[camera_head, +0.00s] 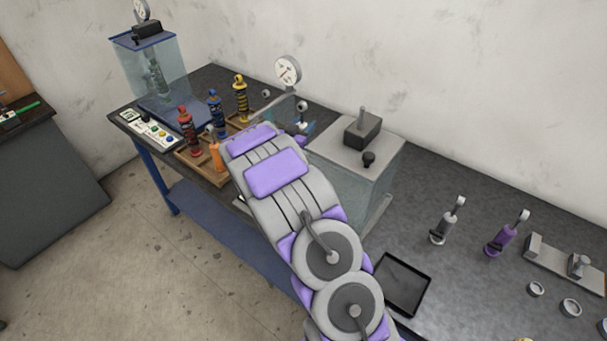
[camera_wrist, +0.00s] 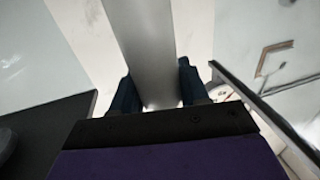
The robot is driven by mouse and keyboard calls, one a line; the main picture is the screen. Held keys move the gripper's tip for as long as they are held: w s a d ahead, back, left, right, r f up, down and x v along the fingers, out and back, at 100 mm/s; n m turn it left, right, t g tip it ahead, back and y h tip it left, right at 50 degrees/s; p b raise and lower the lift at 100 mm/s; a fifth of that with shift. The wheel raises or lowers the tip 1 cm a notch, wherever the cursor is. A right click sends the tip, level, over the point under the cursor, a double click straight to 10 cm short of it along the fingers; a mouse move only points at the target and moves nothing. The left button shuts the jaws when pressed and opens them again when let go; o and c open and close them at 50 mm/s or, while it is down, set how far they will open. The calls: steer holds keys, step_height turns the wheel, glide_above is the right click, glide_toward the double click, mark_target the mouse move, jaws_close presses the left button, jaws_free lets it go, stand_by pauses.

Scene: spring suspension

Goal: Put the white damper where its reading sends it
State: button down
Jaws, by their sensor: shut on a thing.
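A pale grey-white damper (camera_head: 444,226) with a dark collar and a ring eye on top stands upright on the bench at the right. It looks like the white damper. My gripper (camera_wrist: 155,88) is far to its left, mostly hidden behind my arm in the head view. In the wrist view its two dark blue fingers are shut on a wide, smooth, pale grey bar (camera_wrist: 148,45). What the bar belongs to is cut off. A round dial gauge (camera_head: 288,70) stands just behind my gripper; its reading is too small to tell.
A wooden rack (camera_head: 217,179) holds red, blue, yellow and orange dampers. A glass tank (camera_head: 187,72) stands at the left, a grey box with a black block (camera_head: 362,129) right of my arm. A purple damper (camera_head: 501,239), black tray (camera_head: 403,283) and grey fixture (camera_head: 547,258) are right.

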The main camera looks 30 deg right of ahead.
steer(key=f, duration=0.3)
steer(key=f+b, duration=0.1)
steer(key=f, duration=0.2)
steer(key=a+f, duration=0.1)
steer(key=f, duration=0.2)
steer(key=shift+f+b, duration=0.25)
steer(key=shift+b, duration=0.15)
steer(key=shift+d+f, duration=0.15)
steer(key=shift+d, duration=0.55)
steer(key=c, duration=1)
jaws_free()
steer(key=shift+d+f, duration=0.1)
steer(key=o, duration=0.3)
steer(key=shift+a, duration=0.3)
steer(key=shift+o, duration=0.7)
steer(key=shift+a, duration=0.4)
steer(key=shift+d, duration=0.45)
steer(key=f+p+v, duration=0.1)
steer(key=p+v, duration=0.2)
steer(key=v, duration=1.4)
steer(key=shift+s+a, duration=0.15)
steer(key=shift+a, duration=0.25)
